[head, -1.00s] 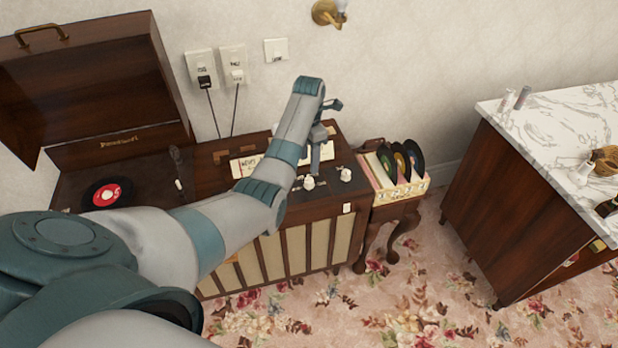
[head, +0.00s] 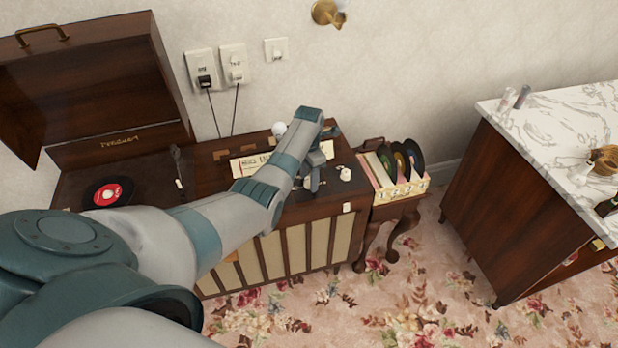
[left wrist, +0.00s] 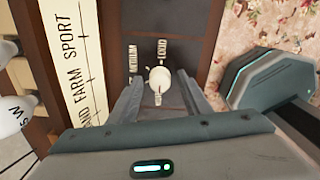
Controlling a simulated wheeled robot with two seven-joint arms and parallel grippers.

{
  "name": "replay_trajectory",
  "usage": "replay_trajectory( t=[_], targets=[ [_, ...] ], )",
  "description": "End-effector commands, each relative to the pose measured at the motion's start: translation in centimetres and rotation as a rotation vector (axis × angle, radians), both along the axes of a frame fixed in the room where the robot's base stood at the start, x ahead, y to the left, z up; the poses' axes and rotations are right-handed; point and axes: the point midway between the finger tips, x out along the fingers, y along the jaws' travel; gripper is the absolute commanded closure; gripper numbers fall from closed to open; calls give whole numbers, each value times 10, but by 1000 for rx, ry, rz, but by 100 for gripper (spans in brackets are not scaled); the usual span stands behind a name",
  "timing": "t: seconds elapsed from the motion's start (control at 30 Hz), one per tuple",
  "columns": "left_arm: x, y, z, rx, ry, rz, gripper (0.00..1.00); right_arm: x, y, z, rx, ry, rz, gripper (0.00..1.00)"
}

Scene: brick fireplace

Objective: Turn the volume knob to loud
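The volume knob (left wrist: 159,80) is round and white on a dark panel. "MEDIUM" and "LOUD" labels show above it in the left wrist view, and its pointer-like tab faces the bottom of that picture. My left gripper (left wrist: 160,95) is open, with one finger on each side of the knob; I cannot tell whether they touch it. In the head view the left gripper (head: 314,184) is low over the top of the wooden radio console (head: 220,185), hiding this knob. Another white knob (head: 345,174) shows to its right. My right gripper is not in view.
A turntable with a red-labelled record (head: 108,192) lies left, under an open lid (head: 85,85). A record rack (head: 400,190) stands right of the console. A marble-topped cabinet (head: 560,120) is farther right, with open carpet (head: 420,290) between.

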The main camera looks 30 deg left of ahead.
Motion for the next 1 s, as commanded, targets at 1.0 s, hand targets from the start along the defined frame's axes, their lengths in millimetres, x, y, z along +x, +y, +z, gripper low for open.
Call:
replay_trajectory(
  t=[1.0],
  targets=[
    [1,0,4,0,0,-294,97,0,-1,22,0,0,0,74]
  ],
)
